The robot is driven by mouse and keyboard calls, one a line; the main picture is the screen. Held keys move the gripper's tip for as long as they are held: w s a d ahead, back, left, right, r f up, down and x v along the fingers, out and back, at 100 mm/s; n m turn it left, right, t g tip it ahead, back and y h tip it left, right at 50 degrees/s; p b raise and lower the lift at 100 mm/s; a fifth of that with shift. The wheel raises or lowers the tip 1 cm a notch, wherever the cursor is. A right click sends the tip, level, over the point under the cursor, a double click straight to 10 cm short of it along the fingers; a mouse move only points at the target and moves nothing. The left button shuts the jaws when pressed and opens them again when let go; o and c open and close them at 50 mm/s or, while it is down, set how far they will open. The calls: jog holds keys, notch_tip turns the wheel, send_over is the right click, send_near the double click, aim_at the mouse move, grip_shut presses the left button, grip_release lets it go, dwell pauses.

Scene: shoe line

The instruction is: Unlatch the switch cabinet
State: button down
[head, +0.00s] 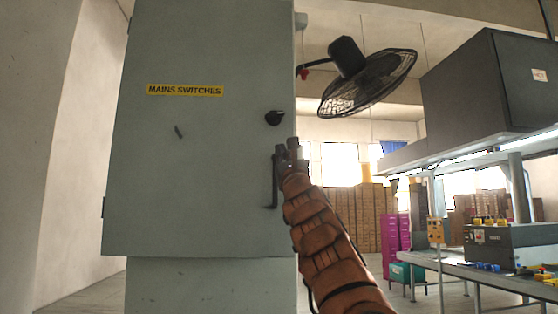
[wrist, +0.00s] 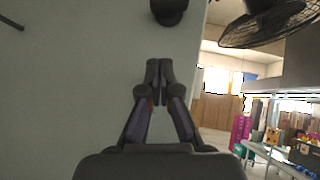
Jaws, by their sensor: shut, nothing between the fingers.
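The grey switch cabinet (head: 200,170) has a yellow "MAINS SWITCHES" label (head: 185,90), and its door looks closed. A black round latch knob (head: 274,118) sits near the door's right edge; it also shows at the top of the wrist view (wrist: 168,10).
A black wall fan (head: 368,82) hangs to the right of the cabinet. A workbench (head: 480,272) with machines stands at the lower right under a large dark hood (head: 485,95). Stacked boxes (head: 355,215) and magenta cabinets (head: 396,232) stand farther back.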

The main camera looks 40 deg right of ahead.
jog(key=shift+b+v, duration=1.45)
jog(key=shift+v, duration=0.15)
